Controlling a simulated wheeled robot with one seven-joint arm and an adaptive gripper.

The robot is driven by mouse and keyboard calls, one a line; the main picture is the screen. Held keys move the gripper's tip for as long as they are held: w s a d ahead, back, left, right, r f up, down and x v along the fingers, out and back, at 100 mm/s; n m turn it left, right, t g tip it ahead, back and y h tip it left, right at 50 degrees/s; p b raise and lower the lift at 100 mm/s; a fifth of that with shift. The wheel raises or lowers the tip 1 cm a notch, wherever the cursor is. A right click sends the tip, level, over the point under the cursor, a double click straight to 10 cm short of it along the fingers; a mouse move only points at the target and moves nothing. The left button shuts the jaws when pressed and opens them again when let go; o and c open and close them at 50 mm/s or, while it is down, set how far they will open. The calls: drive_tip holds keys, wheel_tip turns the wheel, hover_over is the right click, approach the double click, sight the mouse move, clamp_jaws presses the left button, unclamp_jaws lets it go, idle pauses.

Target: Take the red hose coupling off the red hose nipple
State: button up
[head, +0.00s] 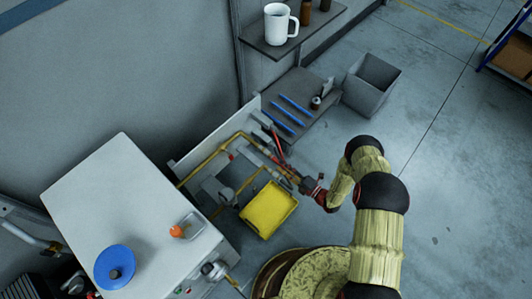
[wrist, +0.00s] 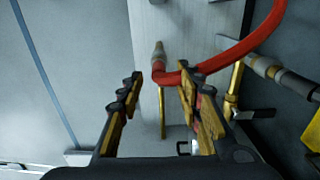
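The red hose (wrist: 240,52) curves in from the upper right of the wrist view to a red end piece, seemingly the red hose coupling (wrist: 158,72). This end meets a grey-tan tapered fitting (wrist: 159,50), perhaps the nipple, on a pale panel. I cannot clearly tell coupling and nipple apart. My gripper (wrist: 160,74) is open, its fingers appearing either side of the red end, with gaps visible. The right finger overlaps part of the hose. In the head view my gripper (head: 306,186) is by the pipework; the coupling is too small to make out there.
Yellow pipes (head: 212,158) and a grey fitting (wrist: 275,72) with a dark lever lie beside the hose. A yellow tray (head: 268,208) sits close to my gripper. A white cabinet (head: 130,205) stands left; a grey bin (head: 370,85) stands behind. Open floor is on the right.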

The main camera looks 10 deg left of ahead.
sight(270, 156)
drive_tip(key=shift+d+r, duration=0.1)
idle(0.3)
drive_tip(key=b+x, duration=0.1)
drive_tip(key=x, duration=0.6)
drive_tip(key=shift+b+x, duration=0.5)
drive_tip(key=shift+x, duration=0.5)
drive_tip(key=shift+b, duration=0.45)
drive_tip(key=shift+c, duration=1.4)
clamp_jaws()
drive_tip(key=shift+v, duration=2.95)
